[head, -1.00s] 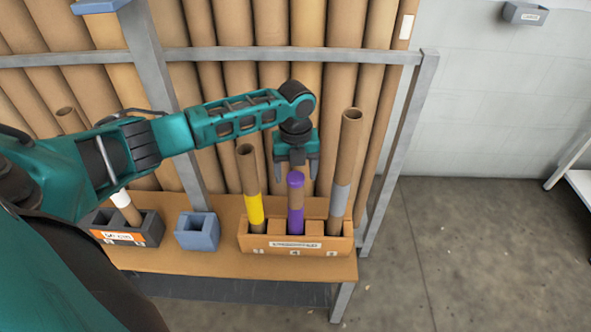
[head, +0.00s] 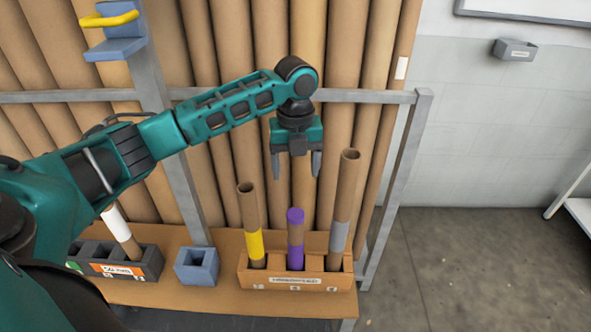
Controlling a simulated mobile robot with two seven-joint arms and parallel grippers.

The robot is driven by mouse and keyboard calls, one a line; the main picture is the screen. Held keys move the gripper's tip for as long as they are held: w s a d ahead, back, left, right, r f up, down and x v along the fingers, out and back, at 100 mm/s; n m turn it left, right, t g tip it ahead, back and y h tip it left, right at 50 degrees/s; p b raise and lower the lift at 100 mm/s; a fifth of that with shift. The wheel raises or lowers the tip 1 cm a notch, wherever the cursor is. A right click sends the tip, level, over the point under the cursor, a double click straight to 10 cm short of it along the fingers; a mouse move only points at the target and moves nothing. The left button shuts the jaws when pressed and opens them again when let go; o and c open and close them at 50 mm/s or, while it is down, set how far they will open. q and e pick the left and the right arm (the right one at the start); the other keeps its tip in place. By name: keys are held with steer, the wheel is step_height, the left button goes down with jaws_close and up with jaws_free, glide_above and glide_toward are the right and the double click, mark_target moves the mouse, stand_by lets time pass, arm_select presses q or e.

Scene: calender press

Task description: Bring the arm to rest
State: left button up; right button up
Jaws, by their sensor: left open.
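My left arm (head: 150,140) reaches in from the left, teal and black. My left gripper (head: 297,172) hangs fingers-down, open and empty, above the orange-brown holder (head: 345,281). The purple-banded tube (head: 295,240) stands in the holder's middle slot, under the fingers, with a gap between its purple cap and the fingertips. The yellow-banded tube (head: 249,215) stands in the left slot and leans a little. The grey-banded tube (head: 344,200) stands in the right slot, to the right of the gripper. My right gripper is not in view.
A blue block holder (head: 196,267) is empty on the bench (head: 215,297). A dark holder (head: 150,263) holds a white-topped tube (head: 120,232). Tall brown tubes stand behind a grey rail (head: 370,96). A blue bracket with a yellow ring (head: 108,20) is upper left. Open floor lies right.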

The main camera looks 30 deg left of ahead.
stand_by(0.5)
arm_select(q)
steer(key=s+d+f+n+t+h, duration=0.2)
steer(key=s+d+f+n, duration=0.75)
steer(key=d, duration=0.45)
steer(key=s+a+n+t+y, duration=0.2)
steer(key=s+a+n, duration=0.2)
steer(key=s+n, duration=1.2)
steer(key=w+d+f+t+h, duration=0.2)
steer(key=w+f+t, duration=0.4)
steer(key=f, duration=0.3)
steer(key=shift+w+d+f+t, duration=0.25)
steer(key=shift+w+t, duration=0.15)
steer(key=shift+w, duration=0.45)
steer(key=shift+c, duration=0.2)
